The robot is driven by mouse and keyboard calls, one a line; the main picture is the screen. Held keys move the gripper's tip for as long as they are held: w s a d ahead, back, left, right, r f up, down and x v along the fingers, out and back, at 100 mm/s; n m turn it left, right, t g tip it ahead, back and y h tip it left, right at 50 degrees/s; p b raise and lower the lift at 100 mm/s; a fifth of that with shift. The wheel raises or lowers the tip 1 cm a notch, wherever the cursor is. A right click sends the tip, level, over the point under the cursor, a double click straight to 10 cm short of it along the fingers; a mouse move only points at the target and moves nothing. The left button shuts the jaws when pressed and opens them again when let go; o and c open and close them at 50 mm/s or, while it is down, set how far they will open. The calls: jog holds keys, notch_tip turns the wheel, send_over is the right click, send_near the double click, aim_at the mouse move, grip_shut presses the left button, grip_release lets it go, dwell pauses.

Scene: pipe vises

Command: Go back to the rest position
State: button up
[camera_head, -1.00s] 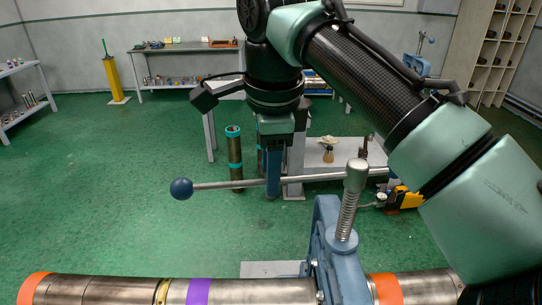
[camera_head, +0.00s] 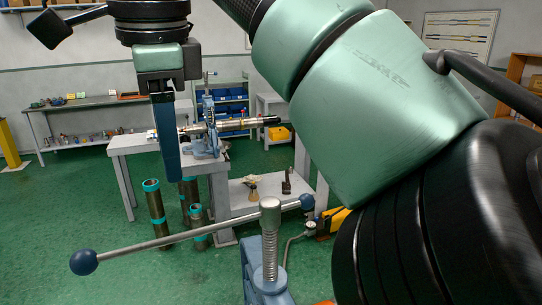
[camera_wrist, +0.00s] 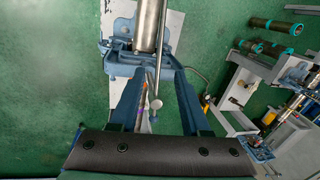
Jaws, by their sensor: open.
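My gripper (camera_head: 167,178) hangs pointing down at the upper left of the head view, with one blue finger showing edge-on. In the wrist view its two blue fingers (camera_wrist: 158,82) stand apart with nothing held between them. The near blue pipe vise (camera_head: 256,270) is at the bottom of the head view, with its screw and a long handle bar (camera_head: 180,237) ending in blue balls. The wrist view shows a blue vise (camera_wrist: 125,58) with a metal pipe (camera_wrist: 150,28), beyond the fingertips. My gripper appears clear of the vise.
A grey workbench (camera_head: 130,142) behind carries another vise (camera_head: 205,140) with a pipe. Several teal-banded pipes (camera_head: 155,208) stand on the floor beside it. A shelf bench (camera_head: 90,103) is at the back left. Green floor (camera_head: 60,200) is open at left.

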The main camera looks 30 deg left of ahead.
dwell(0.4)
jog(key=w+a+r+n+t+y, duration=0.3)
jog(key=w+a+n+t+y, duration=0.1)
jog(key=a+n+y, duration=0.45)
jog(key=w+d+r+n+t+y, duration=0.2)
jog(key=w+d+r+t+y, duration=0.1)
jog(key=d+r+t+y, duration=0.4)
jog(key=s+d+r+m+t+h, duration=0.2)
jog(key=d+t+h, duration=0.5)
jog(key=d, duration=0.8)
jog(key=s+d+r+m+t+h, duration=0.1)
jog(key=s+d+r+t+h, duration=0.2)
jog(key=d+t+h, duration=0.5)
jog(key=s+d+h, duration=0.1)
jog(key=d+h, duration=0.1)
jog(key=d, duration=0.5)
jog(key=shift+m, duration=0.35)
